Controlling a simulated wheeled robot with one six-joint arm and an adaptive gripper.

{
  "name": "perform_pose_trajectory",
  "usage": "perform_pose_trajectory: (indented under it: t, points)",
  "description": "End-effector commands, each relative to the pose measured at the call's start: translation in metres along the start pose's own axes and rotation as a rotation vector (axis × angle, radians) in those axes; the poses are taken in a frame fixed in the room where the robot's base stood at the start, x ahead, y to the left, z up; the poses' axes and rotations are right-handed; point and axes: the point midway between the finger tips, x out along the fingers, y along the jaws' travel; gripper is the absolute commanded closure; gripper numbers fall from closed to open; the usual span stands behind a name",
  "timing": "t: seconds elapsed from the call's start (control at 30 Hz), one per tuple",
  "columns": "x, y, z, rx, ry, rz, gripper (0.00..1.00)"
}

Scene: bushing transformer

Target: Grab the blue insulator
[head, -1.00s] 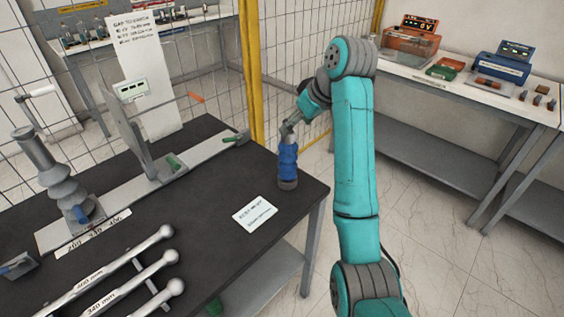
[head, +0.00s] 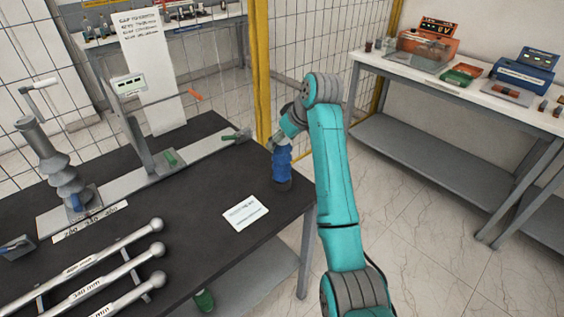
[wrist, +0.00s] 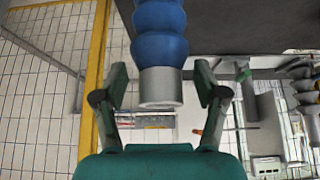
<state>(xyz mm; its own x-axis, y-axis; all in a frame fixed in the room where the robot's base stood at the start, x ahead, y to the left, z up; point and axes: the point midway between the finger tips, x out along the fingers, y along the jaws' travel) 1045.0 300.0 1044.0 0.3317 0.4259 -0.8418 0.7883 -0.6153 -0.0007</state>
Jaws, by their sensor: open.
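The blue insulator (head: 282,166) stands upright near the right corner of the dark table (head: 215,170) in the head view. It has a ribbed blue body and a dark base. In the wrist view the blue insulator (wrist: 160,35) comes in from the top, with its grey end cap (wrist: 160,86) between the two green fingers. My gripper (wrist: 160,76) is open, one finger on each side of the cap, with visible gaps. In the head view my gripper (head: 276,144) is at the insulator's upper end, partly hidden by my arm.
A white card (head: 245,212) lies in front of the insulator. Metal rods (head: 115,262) and a grey ribbed insulator (head: 65,180) on a metal plate are to the left. A mesh fence with a yellow post (head: 261,80) stands behind. A bench (head: 395,72) holds devices at right.

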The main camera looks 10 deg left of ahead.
Motion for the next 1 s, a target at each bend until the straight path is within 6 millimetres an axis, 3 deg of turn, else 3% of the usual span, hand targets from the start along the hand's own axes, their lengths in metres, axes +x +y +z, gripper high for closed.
perform_pose_trajectory:
  t: [0.27, 0.57, 1.0]
  points:
    - [0.0035, 0.0002, 0.0000, 0.000, 0.000, 0.001, 0.28]
    - [0.0034, 0.0002, 0.0001, 0.000, 0.000, 0.000, 1.00]
    - [-0.0037, 0.0004, -0.0051, -0.001, 0.003, 0.002, 1.00]
